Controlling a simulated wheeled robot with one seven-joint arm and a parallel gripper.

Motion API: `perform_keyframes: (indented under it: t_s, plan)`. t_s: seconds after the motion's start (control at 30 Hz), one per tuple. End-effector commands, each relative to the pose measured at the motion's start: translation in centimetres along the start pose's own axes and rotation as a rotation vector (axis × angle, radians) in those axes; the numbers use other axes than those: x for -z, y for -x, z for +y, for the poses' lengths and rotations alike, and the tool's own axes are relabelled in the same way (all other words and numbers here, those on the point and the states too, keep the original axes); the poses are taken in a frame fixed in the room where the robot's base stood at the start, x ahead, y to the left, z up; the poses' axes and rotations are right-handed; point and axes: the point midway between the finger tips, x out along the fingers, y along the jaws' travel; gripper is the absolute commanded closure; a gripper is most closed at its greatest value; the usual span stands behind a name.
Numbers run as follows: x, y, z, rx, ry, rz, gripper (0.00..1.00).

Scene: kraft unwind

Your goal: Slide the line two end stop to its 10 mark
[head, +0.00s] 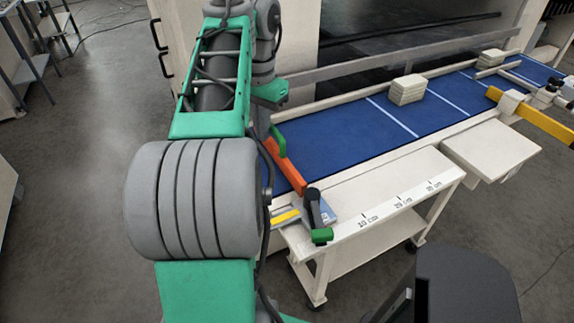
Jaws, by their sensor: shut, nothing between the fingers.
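An orange end stop bar (285,167) lies across the near end of a blue belt. At its front end is a clamp with a black lever (314,206) and a green tip (322,235), beside the front rail. The rail carries a white scale with 10 cm (368,219), 20 cm (402,203) and 30 cm (434,186) labels. The clamp is left of the 10 cm label. A yellow bar (535,118) crosses the belt farther right. No line number is readable on either bar. My gripper cannot be made out; my arm fills the left middle and hides the belt's near end.
A pale stack (408,89) stands on the blue belt (345,133), which has white cross lines. A pale side table (490,148) juts out at the right. A dark grey block (465,285) fills the lower right. Open floor (375,285) lies in front of the cart.

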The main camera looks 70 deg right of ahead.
Motion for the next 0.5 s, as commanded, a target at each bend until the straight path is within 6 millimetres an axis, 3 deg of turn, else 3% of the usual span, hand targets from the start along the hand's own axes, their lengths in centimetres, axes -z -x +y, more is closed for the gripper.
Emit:
perform_keyframes:
  t_s: [0.5]
  plan:
    - [0.95,0.06,0.51,0.001,-0.001,0.001,1.0]
